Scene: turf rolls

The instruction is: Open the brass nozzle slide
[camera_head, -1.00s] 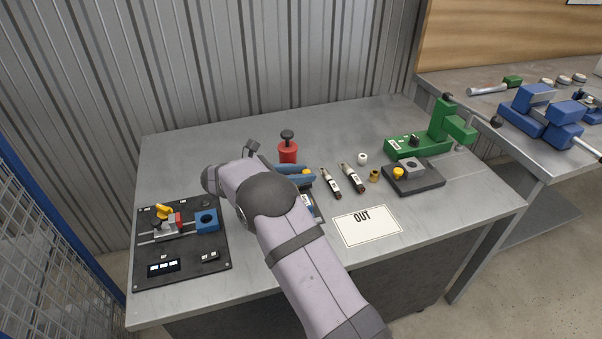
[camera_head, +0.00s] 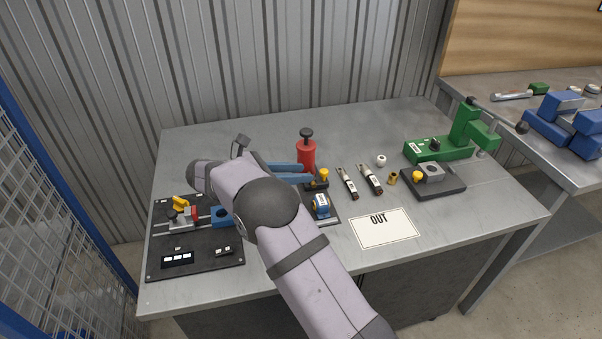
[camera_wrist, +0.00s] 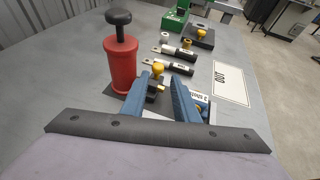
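A small dark fixture with a yellow knob (camera_head: 323,174) stands mid-table beside a blue labelled block (camera_head: 320,205). I cannot tell whether this is the brass nozzle slide. My gripper (camera_head: 305,173) has blue fingers, spread open and empty, just left of this knob. In the wrist view the knob (camera_wrist: 157,70) appears between the fingers (camera_wrist: 162,80), without clear contact. A left black board (camera_head: 195,250) carries rails, another yellow knob (camera_head: 181,203), a red piece and a blue block (camera_head: 222,216), partly hidden by my arm. A small brass cylinder (camera_head: 393,178) stands to the right.
A red canister (camera_head: 306,155) with a black knob stands close behind my fingers. Further right are a dark base with a grey block (camera_head: 432,173) and a green clamp (camera_head: 445,146). An OUT card (camera_head: 384,228) lies in front.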

